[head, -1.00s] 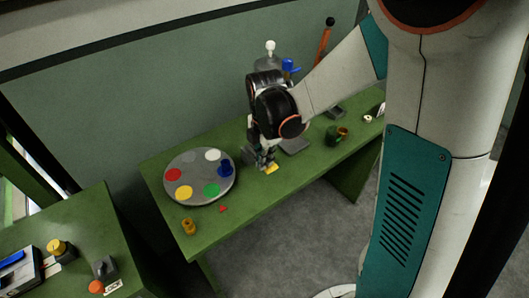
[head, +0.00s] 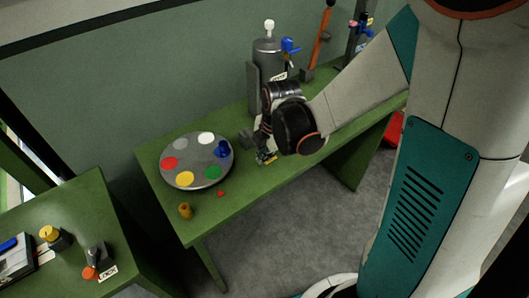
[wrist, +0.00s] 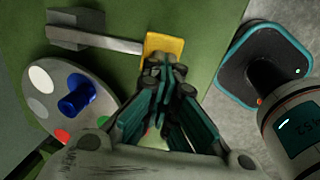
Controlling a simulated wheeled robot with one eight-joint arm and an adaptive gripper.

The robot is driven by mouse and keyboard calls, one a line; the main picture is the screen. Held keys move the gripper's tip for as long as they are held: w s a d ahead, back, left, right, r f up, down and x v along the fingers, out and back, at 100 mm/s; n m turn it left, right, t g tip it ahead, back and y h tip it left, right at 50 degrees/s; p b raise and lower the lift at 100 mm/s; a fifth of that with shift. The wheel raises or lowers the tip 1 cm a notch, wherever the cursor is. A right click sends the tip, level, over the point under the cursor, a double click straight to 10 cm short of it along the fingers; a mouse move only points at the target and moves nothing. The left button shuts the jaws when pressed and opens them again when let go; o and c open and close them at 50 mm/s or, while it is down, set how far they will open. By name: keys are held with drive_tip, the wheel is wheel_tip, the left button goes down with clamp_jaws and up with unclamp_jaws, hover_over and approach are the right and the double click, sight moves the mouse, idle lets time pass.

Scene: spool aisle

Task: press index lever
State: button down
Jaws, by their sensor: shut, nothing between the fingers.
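The index lever is a flat grey bar (wrist: 105,39) running from a grey block (wrist: 76,29) to a yellow pad (wrist: 163,50) in the wrist view. My gripper (wrist: 166,68) is shut and empty, its fingertips at the pad's near edge. I cannot tell whether they touch it. In the head view, my gripper (head: 265,155) points down at the bench and hides most of the lever. A round grey disk (head: 198,180) with coloured spots lies left of it; a blue peg (head: 222,150) stands on the disk. The disk also shows in the wrist view (wrist: 92,125).
Behind my arm stand a grey cylinder with a blue tap (head: 268,60) and an orange-handled lever (head: 324,32). A small yellow-brown piece (head: 185,211) and a red marker (head: 221,194) sit at the bench's front. A second green bench (head: 75,205) stands at left.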

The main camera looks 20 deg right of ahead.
drive_tip(key=shift+r, duration=0.2)
drive_tip(key=shift+r+p, duration=0.65)
drive_tip(key=shift+r, duration=0.1)
